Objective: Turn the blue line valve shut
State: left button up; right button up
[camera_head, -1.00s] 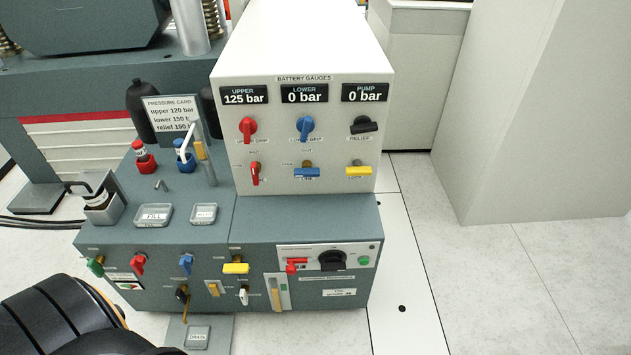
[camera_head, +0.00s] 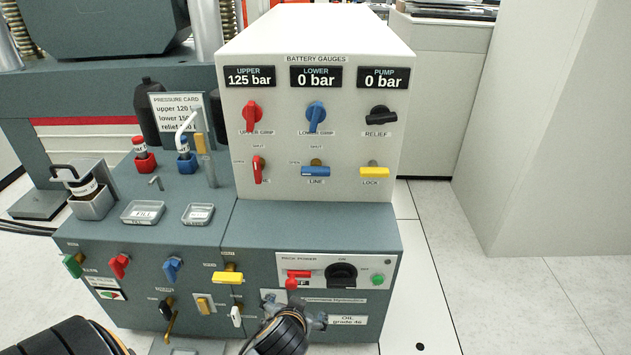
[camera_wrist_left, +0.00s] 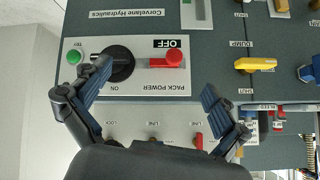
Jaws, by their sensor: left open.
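The blue line valve (camera_head: 316,171) is on the cream gauge panel, under the blue lower grip knob. Its handle lies level, with an OPEN mark to its left, a SHUT mark above it and a LINE label below. My left gripper (camera_head: 295,308) is open and empty, low in front of the pack power plate, well below the valve. In the left wrist view, upside down, the open fingers (camera_wrist_left: 156,80) frame the pack power plate. The LINE labels lie near the wrist there, and the blue handle is not clear. My right gripper is not in view.
A red line valve (camera_head: 258,169) and a yellow lock valve (camera_head: 374,172) flank the blue one closely. The bench top juts out below the panel. A red power switch (camera_head: 297,277) and a black knob (camera_head: 341,274) are near my left gripper. Pressure displays read 125, 0 and 0 bar.

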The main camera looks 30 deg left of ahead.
pick_arm(q)
jog(key=w+a+r+n+t+y, duration=0.2)
jog(key=w+a+r+t+y, duration=0.15)
jog(key=w+r, duration=0.35)
jog(key=n+t+y, duration=0.1)
jog(key=n+t, duration=0.1)
jog(key=t, duration=0.2)
send_near(316, 175)
jog(key=shift+y, duration=0.35)
jog(key=x, duration=0.4)
jog(key=shift+w+b, duration=0.25)
jog(key=shift+b, duration=0.1)
jog(key=x, duration=0.5)
jog(key=shift+w+a+f+b, duration=0.1)
jog(key=shift+w+a+b, duration=0.05)
jog(key=shift+w+b, duration=0.2)
jog(key=shift+w+a, duration=0.3)
jog(key=shift+w, duration=0.1)
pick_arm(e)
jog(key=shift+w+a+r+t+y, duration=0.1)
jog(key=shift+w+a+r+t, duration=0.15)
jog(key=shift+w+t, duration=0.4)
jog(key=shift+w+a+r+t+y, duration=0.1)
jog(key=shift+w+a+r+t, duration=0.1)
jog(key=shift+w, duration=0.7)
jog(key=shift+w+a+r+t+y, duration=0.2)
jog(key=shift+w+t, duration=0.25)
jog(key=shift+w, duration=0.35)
pick_arm(q)
jog(key=c, duration=1.1)
